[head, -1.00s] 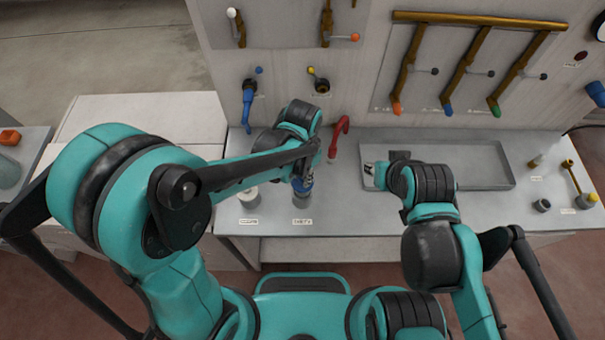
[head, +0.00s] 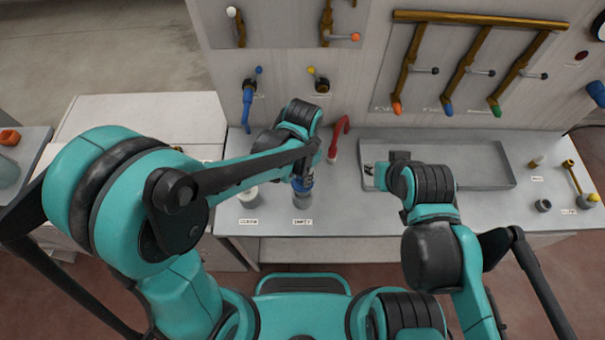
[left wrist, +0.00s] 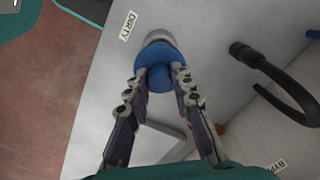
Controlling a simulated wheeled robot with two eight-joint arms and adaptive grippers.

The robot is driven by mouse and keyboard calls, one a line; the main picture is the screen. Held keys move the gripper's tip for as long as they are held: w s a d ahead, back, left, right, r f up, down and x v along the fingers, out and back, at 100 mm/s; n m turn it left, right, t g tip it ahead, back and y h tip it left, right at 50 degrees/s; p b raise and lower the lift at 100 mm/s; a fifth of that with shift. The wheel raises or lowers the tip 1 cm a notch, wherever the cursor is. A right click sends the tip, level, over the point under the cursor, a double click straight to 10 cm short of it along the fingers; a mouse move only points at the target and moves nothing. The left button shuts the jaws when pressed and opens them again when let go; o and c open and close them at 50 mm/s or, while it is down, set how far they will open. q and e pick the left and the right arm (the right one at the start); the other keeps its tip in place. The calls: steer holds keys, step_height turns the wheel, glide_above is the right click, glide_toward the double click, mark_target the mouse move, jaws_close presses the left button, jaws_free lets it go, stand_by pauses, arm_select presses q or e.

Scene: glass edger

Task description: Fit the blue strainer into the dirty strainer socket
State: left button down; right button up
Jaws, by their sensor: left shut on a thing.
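The blue strainer (head: 302,184) is held by my left gripper (head: 304,176). It is also plain in the left wrist view (left wrist: 160,68), where my left gripper (left wrist: 161,80) has its two fingers shut on its sides. The grey dirty strainer socket (head: 303,201) is directly under the strainer, behind the DIRTY label. In the left wrist view the pale socket rim (left wrist: 158,37) shows just beyond the strainer. The strainer hides most of the opening, so I cannot tell how deep it sits. My right gripper (head: 381,177) is over the tray's left end, its fingers mostly hidden.
A pale socket (head: 249,194) with its own label stands left of the dirty one. A red hooked handle (head: 340,138) rises close behind my left gripper. A shallow grey tray (head: 485,182) lies to the right. A dark curved pipe (left wrist: 268,68) shows in the left wrist view.

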arm_select(q)
steer(key=shift+f+b, duration=3.1)
steer(key=shift+f, duration=0.25)
steer(key=c, duration=1.2)
jaws_free()
steer(key=shift+r, duration=0.1)
step_height(320, 180, up, 12)
steer(key=shift+a, duration=0.1)
